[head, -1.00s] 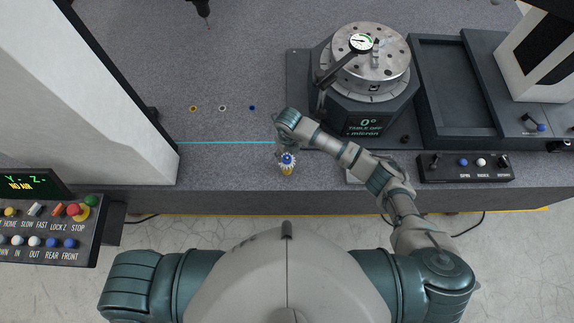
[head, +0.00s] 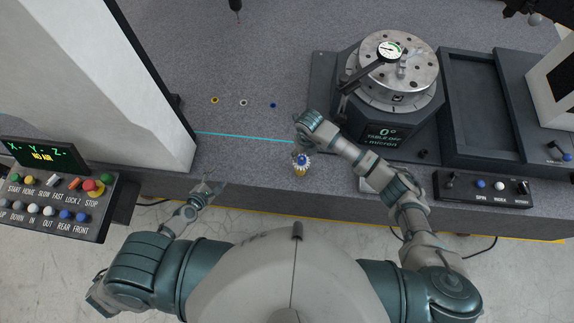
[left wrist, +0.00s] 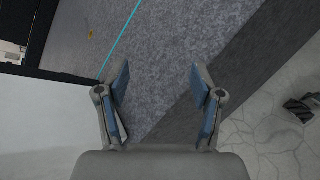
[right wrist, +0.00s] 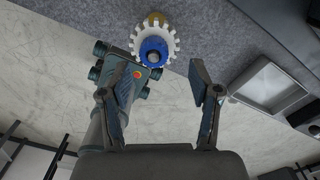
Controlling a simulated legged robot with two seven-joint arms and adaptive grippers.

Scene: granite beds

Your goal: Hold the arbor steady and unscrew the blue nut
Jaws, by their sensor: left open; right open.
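The arbor (head: 301,172) stands upright near the granite's front edge, with a yellow base, a white toothed wheel and the blue nut (head: 302,159) on top. In the right wrist view the blue nut (right wrist: 152,52) sits in the middle of the white toothed wheel (right wrist: 169,32), just beyond the fingers. My right gripper (right wrist: 164,75) is open and empty; in the head view it is close above the arbor and partly hidden by its own wrist. My left gripper (head: 208,187) is open and empty at the front edge, well left of the arbor. In the left wrist view its fingers (left wrist: 158,75) are spread over bare granite.
A round rotary table (head: 395,65) with a dial gauge stands behind and right. A control panel (head: 55,200) is at the left beside a tall pale column (head: 125,75). Yellow, white and blue rings (head: 243,102) lie behind a cyan line. An empty tray (right wrist: 270,85) is right of the arbor.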

